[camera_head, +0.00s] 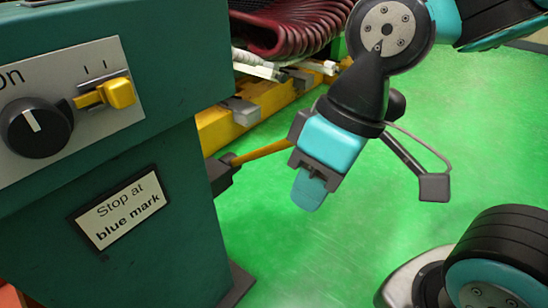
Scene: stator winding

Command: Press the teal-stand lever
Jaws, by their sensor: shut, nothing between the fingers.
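The teal stand (150,245) fills the left side of the head view. From a dark bracket (222,174) on its right side, an orange-yellow lever (262,152) slopes up to the right. The lever's far end is hidden behind my wrist. A short yellow lever (118,93) also sticks out of the stand's front panel. My gripper (309,190) is shut and empty, pointing down, in front of the orange-yellow lever and to the right of its bracket. I cannot tell whether it touches the lever.
A black knob (35,128) and a label reading "Stop at blue mark" (120,208) are on the stand. A yellow beam (215,128) and dark red coils (290,22) lie behind. Green floor (300,260) is open below my gripper.

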